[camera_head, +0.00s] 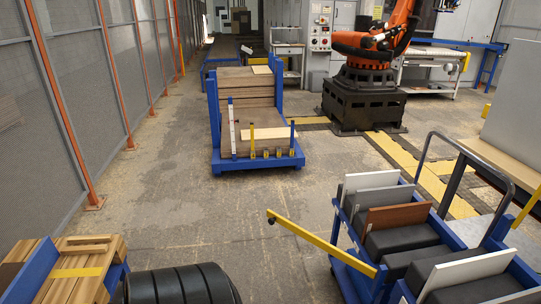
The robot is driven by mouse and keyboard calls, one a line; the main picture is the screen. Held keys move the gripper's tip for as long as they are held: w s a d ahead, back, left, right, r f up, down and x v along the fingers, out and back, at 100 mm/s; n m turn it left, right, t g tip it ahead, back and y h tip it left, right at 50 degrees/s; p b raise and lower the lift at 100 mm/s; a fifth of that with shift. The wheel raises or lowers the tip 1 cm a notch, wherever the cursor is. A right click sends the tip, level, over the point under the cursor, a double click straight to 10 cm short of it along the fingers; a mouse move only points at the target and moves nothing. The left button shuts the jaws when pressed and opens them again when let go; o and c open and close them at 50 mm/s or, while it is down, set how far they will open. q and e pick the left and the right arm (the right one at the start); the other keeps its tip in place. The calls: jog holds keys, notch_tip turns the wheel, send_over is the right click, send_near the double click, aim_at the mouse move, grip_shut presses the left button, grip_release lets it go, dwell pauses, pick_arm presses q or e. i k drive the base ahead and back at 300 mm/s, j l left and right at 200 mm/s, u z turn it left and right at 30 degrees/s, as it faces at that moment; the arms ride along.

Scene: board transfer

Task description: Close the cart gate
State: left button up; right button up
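A blue cart (345,247) stands at the lower right, cut off by the picture's bottom edge. It holds dark grey padded blocks (400,238) with white, grey and brown boards upright among them. A yellow gate bar (318,241) reaches from the cart's left side out to the upper left, over open floor. The near end meets the blue frame low in the picture. Neither of my grippers is in view.
A blue trolley with stacked boards (247,88) stands at the back centre. An orange robot arm (375,45) stands on a black base. Mesh fencing (75,80) lines the left. Wooden boards (78,268) lie lower left. The middle floor is clear.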

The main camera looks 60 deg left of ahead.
aim_at(370, 272)
jog(key=u, duration=1.6)
jog(key=i+z, duration=0.25)
jog(key=i, duration=0.5)
